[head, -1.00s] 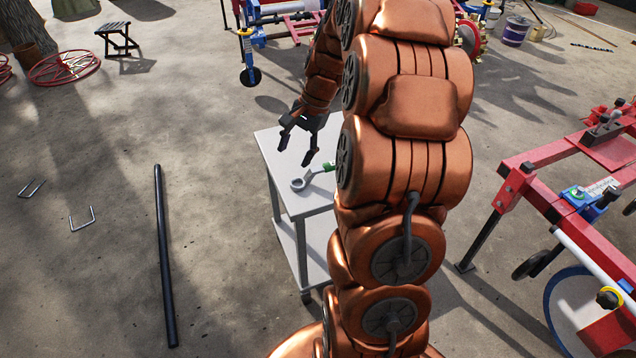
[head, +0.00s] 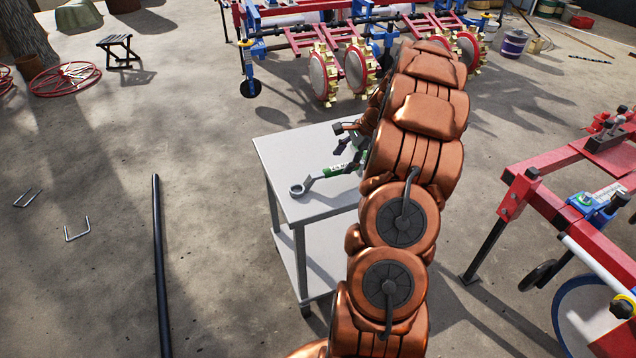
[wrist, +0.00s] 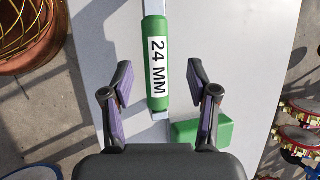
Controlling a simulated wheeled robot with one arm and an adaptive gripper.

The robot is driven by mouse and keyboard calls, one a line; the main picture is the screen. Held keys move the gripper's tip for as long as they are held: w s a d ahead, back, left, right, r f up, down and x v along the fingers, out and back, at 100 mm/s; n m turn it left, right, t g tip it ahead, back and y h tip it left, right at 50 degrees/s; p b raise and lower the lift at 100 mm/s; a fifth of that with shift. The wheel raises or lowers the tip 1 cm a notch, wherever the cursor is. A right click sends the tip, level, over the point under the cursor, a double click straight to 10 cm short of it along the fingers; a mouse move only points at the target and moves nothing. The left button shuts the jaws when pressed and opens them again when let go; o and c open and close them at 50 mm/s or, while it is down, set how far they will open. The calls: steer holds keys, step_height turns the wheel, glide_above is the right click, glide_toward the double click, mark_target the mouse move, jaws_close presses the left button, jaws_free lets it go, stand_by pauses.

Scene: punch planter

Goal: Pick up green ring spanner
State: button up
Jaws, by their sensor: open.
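The green ring spanner lies on the grey trolley top (head: 285,150). In the head view its grey ring end points to the front left and its green handle (head: 338,170) runs back toward my gripper (head: 347,142). In the wrist view the green sleeve (wrist: 158,85) is marked "24 MM" and lies between the two fingers of my gripper (wrist: 160,90). The fingers are open, one on each side, with gaps to the sleeve. Its ring end is out of the wrist view. My arm hides the right part of the trolley top in the head view.
A green block-like object (wrist: 203,133) lies beside the spanner's lower end, near the right finger. A copper wire basket (wrist: 30,35) shows at the left. Red farm machines stand behind (head: 340,65) and at the right (head: 545,165). A black pipe (head: 161,260) lies on the ground.

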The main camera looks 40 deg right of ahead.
mark_target(338, 167)
steer(key=x, duration=0.5)
steer(key=shift+s+a, duration=0.15)
steer(key=shift+r, duration=0.1)
jaws_close()
stand_by(0.4)
